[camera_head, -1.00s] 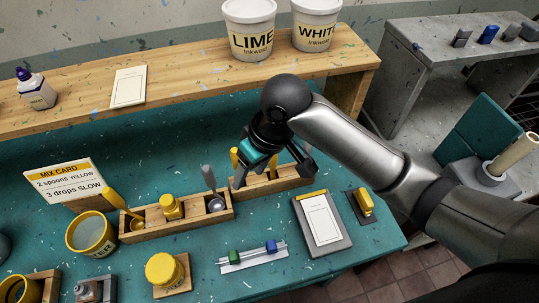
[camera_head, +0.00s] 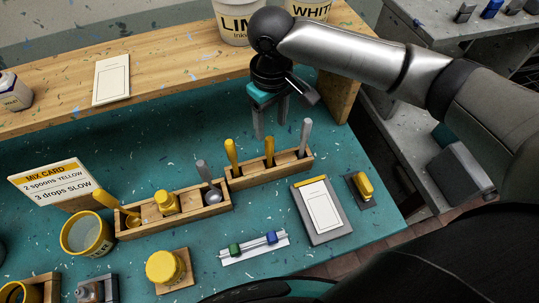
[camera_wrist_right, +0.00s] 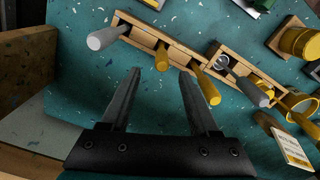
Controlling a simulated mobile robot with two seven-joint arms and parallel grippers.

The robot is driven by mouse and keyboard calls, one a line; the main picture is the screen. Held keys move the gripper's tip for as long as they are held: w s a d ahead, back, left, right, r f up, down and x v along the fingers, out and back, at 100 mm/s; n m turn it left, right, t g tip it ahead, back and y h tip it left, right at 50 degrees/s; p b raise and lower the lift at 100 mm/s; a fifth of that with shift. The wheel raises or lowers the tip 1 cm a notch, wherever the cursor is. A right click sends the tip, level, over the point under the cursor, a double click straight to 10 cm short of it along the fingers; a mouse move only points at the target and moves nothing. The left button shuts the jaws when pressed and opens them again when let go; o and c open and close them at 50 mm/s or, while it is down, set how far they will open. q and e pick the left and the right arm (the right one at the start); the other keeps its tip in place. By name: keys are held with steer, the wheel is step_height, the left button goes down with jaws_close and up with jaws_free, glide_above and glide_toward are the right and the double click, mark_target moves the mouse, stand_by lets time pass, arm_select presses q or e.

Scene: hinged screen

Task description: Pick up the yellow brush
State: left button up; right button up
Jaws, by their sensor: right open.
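Two yellow handles stand upright in a wooden rack (camera_head: 292,171): a left one (camera_head: 231,154) and a middle one (camera_head: 269,151). Either may be the brush; their lower ends are hidden in the rack. My right gripper (camera_head: 270,127) is open and empty, fingers pointing down, behind and above the rack. In the right wrist view, the middle yellow handle (camera_wrist_right: 161,57) shows between the fingertips (camera_wrist_right: 161,74), apart from them. The left yellow handle (camera_wrist_right: 204,84) lies just right of the right finger there. My left gripper is out of view.
A grey handle (camera_head: 305,138) stands at the rack's right end. A second wooden box (camera_head: 188,215) holds a yellow jar and spoons. Buckets (camera_head: 237,27) stand on the rear shelf.

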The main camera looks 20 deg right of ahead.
mark_target(269, 139)
step_height(269, 139, down, 8)
steer(key=shift+a+r, duration=0.15)
stand_by(0.3)
jaws_close()
stand_by(0.4)
